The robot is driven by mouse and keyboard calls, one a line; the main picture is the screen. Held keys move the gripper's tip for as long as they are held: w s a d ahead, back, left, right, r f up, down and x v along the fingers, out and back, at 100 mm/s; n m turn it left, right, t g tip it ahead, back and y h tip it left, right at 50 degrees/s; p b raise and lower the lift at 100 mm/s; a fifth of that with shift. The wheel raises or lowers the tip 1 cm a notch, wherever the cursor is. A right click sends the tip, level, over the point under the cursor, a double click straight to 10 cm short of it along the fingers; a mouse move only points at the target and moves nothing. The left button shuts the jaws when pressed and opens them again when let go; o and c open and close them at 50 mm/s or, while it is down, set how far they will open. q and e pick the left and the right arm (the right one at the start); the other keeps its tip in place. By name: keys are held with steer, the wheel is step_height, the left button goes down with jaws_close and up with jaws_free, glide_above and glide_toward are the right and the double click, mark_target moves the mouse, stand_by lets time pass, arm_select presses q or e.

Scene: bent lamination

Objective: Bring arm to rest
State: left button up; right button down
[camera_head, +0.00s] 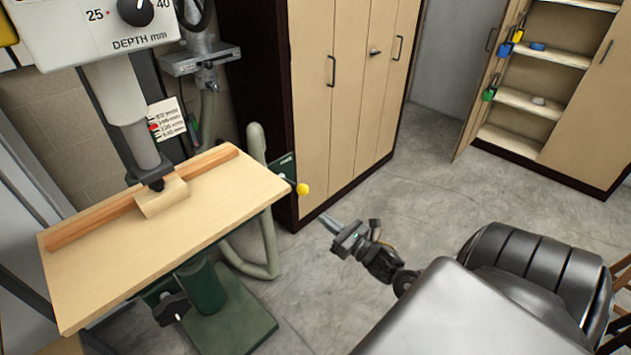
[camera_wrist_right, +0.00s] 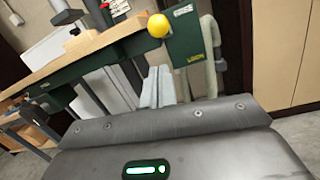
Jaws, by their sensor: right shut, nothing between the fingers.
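My right gripper (camera_head: 330,224) is in the head view, to the right of the drill press table and above the grey floor. It is shut with nothing held, and its fingers point toward the machine. In the right wrist view its two fingers (camera_wrist_right: 158,88) lie close together below the yellow knob (camera_wrist_right: 158,25). The knob also shows in the head view (camera_head: 302,189), left of the gripper and apart from it. My right arm comes in from the lower right. My left gripper is not in view.
The wooden drill table (camera_head: 190,230) carries a wooden fence (camera_head: 100,217) and a bent thin sheet (camera_head: 163,197) under the spindle. A closed beige cabinet (camera_head: 345,95) stands behind. An open cabinet (camera_head: 545,100) with padlocks is at the far right. Floor between them is clear.

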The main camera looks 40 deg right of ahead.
steer(key=shift+s+r, duration=0.15)
steer(key=shift+s, duration=0.4)
